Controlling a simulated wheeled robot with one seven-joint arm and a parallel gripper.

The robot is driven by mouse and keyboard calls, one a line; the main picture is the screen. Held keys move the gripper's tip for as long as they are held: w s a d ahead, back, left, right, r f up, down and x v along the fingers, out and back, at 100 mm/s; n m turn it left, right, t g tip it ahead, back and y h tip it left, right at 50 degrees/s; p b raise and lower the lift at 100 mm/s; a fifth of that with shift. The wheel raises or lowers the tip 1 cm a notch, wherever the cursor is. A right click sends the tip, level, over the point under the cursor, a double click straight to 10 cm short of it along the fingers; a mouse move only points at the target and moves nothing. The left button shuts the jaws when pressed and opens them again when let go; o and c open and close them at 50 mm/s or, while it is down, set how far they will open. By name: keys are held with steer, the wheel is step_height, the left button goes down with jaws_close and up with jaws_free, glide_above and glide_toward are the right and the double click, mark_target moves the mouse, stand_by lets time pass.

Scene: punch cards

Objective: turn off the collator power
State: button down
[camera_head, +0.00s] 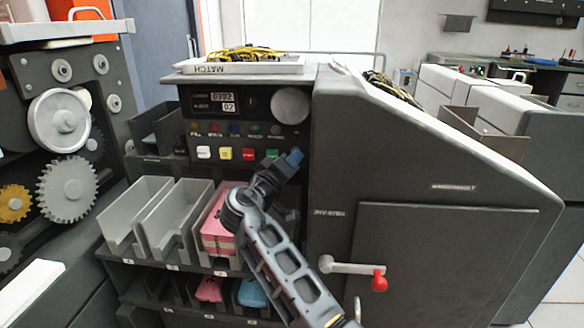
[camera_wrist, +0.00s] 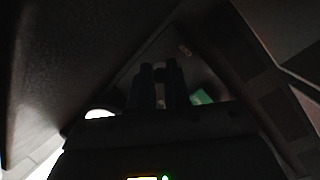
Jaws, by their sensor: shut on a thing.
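The collator is a dark machine with a sloped right housing (camera_head: 420,170) and a front control panel (camera_head: 188,125). The panel has a white key (camera_head: 203,152), a yellow key (camera_head: 225,153), a red key (camera_head: 248,154) and a green key (camera_head: 272,153). My gripper (camera_head: 288,162) reaches up to the panel's right end, just right of the green key. A blue piece (camera_head: 296,155) shows at its tip. In the wrist view the fingers (camera_wrist: 160,75) are close together around something small and dim. The green key (camera_wrist: 202,97) is right of them. The held control is mostly hidden.
Pale card hoppers (camera_head: 136,208) stand below the panel, with pink cards (camera_head: 215,238) in one. A geared machine (camera_head: 68,190) stands close at left.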

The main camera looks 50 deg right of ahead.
steer(key=shift+a, duration=0.1)
steer(key=c, duration=1.4)
jaws_free()
steer(key=v, duration=0.7)
steer(key=shift+a, duration=0.35)
steer(key=shift+s, duration=0.15)
